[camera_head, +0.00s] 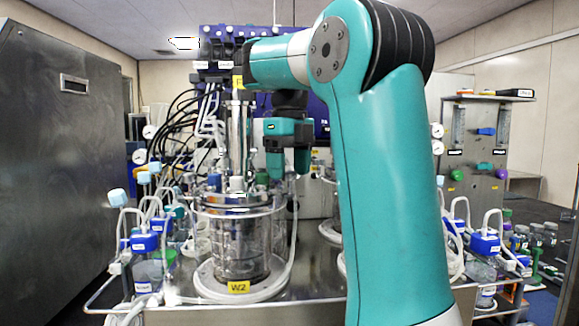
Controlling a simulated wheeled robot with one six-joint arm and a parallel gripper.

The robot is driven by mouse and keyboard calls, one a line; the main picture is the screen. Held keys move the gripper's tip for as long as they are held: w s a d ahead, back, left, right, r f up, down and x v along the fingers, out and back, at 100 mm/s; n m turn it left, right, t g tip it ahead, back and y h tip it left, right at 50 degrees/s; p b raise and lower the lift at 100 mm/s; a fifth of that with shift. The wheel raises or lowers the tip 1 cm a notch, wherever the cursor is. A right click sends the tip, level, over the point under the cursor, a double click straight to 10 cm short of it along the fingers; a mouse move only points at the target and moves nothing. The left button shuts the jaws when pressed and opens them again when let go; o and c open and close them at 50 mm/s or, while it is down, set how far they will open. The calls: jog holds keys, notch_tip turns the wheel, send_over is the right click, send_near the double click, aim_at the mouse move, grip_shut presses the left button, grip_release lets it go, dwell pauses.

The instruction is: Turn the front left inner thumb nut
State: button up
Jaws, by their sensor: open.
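The glass vessel (238,245) with the yellow W2 label stands left of centre on the metal bench. Its metal head plate (236,199) carries a tall steel column (237,135), tubes and small green and blue fittings. The thumb nuts are too small to tell apart, so I cannot single out the front left inner one. My gripper (288,168) hangs from my teal arm and points down. It is open, above and to the right of the head plate's middle in the picture. I see nothing held in it. I cannot tell whether it touches a fitting.
A second vessel (329,195) stands to the right, mostly hidden behind my arm. Bottles with blue caps (144,243) and loose tubing crowd the left side. More bottles (485,243) stand at the right. A grey steel cabinet (55,170) fills the left edge.

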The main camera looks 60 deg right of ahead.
aim_at(289, 172)
notch_tip(289, 172, up, 17)
jog(key=p, duration=1.6)
jog(key=shift+p, duration=0.35)
